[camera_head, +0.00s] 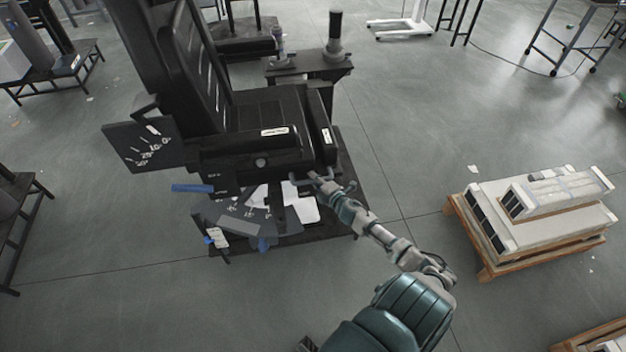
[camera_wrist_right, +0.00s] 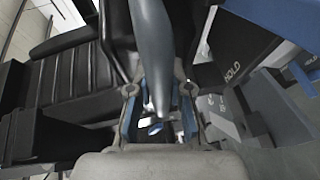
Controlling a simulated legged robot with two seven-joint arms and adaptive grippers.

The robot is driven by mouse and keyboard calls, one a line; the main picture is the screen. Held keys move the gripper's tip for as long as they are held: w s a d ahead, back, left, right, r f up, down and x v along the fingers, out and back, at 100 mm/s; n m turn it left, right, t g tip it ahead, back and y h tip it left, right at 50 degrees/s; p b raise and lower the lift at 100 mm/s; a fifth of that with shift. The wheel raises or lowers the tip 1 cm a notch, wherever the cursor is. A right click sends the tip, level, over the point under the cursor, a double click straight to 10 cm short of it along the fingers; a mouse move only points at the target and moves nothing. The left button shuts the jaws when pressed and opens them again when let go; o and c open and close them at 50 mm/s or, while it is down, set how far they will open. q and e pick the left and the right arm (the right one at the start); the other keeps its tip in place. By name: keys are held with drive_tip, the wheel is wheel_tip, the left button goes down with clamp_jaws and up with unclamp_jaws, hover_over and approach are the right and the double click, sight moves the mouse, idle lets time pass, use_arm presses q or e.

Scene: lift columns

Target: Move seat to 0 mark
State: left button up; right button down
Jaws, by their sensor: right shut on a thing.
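The black seat (camera_head: 262,110) stands upright with its tall backrest (camera_head: 185,50) at the left. It also shows in the wrist view (camera_wrist_right: 75,85). A black panel (camera_head: 122,150) beside the backrest carries white handwritten scale marks. A second dark plate (camera_head: 238,216) with marks lies below the seat front. My right gripper (camera_head: 318,182) is at the front lower edge of the seat. In the wrist view its fingers (camera_wrist_right: 158,100) are on either side of a grey tapered bar (camera_wrist_right: 152,45), shut on it. Which mark the seat stands at is too small to read. My left gripper is out of view.
A wooden pallet with white boxes (camera_head: 545,205) is on the floor at right. A small dark table (camera_head: 310,68) stands behind the seat. Dark stands are at the left edge (camera_head: 20,215).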

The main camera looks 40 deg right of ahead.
drive_tip(key=shift+s+f, duration=0.2)
drive_tip(key=shift+f, duration=0.2)
drive_tip(key=c, duration=1.2)
unclamp_jaws()
drive_tip(key=shift+o, duration=0.7)
drive_tip(key=shift+s+r, duration=0.1)
drive_tip(key=shift+r, duration=0.15)
drive_tip(key=v, duration=1.2)
